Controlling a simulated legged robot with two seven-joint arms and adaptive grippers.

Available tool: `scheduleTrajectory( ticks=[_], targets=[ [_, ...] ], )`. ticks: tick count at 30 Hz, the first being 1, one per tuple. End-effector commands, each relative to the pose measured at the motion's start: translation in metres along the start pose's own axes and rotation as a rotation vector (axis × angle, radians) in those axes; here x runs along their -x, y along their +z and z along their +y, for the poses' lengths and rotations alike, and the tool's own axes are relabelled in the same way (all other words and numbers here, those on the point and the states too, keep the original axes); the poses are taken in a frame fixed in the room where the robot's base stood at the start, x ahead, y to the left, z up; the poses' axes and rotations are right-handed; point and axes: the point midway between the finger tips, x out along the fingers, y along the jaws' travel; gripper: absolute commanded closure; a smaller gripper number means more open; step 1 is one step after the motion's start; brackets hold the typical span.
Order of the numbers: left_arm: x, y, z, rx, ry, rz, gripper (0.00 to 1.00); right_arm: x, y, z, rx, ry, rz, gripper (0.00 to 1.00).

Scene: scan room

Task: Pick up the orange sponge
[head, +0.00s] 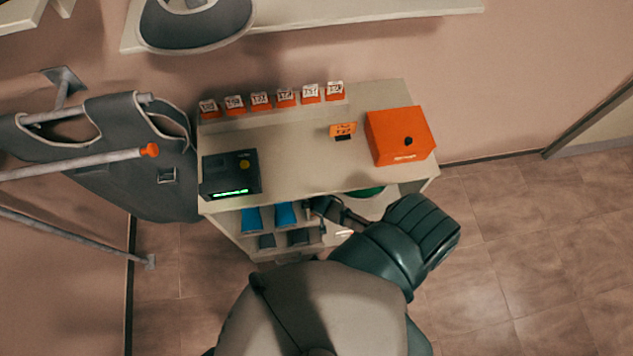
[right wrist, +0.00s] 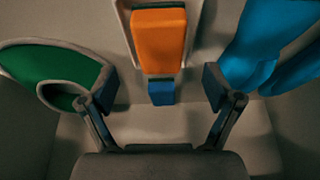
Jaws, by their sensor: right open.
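The orange sponge (right wrist: 159,38) shows in the right wrist view at the top middle, against a pale grey backing, with a small blue block (right wrist: 161,93) at its lower end. My right gripper (right wrist: 159,88) is open and empty. Its fingertips stand apart to the left and right, below the sponge in the picture, and do not touch it. In the head view my right gripper (head: 318,208) reaches in at the front of the cart, below its top. I do not make out the sponge there. My left gripper is not in view.
A green item (right wrist: 45,70) with a grey rim lies left of the gripper, and blue items (right wrist: 265,50) lie to the right. The cart top (head: 290,160) carries a black device (head: 230,173), an orange box (head: 399,136) and several orange tags. A grey apron hangs at left.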

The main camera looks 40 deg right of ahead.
Motion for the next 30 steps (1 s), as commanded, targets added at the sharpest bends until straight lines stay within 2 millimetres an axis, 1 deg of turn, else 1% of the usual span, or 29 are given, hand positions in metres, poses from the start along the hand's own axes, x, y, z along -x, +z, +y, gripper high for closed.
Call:
scheduleTrajectory(
  ticks=[1, 6, 9, 12, 30],
  targets=[
    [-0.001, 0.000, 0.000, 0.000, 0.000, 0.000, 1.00, -0.005, -0.005, 0.000, 0.000, 0.001, 0.001, 0.10],
    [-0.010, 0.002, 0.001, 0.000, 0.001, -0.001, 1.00, -0.037, -0.003, 0.000, 0.001, 0.001, 0.000, 0.10],
    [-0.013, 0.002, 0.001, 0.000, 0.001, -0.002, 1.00, -0.048, -0.002, 0.000, 0.000, 0.001, 0.000, 0.10],
    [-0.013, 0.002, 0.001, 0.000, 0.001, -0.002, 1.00, -0.051, -0.003, 0.000, 0.000, 0.000, 0.000, 0.10],
    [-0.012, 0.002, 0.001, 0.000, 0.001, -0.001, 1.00, -0.054, -0.001, 0.000, 0.000, 0.000, 0.000, 0.10]
  ],
)
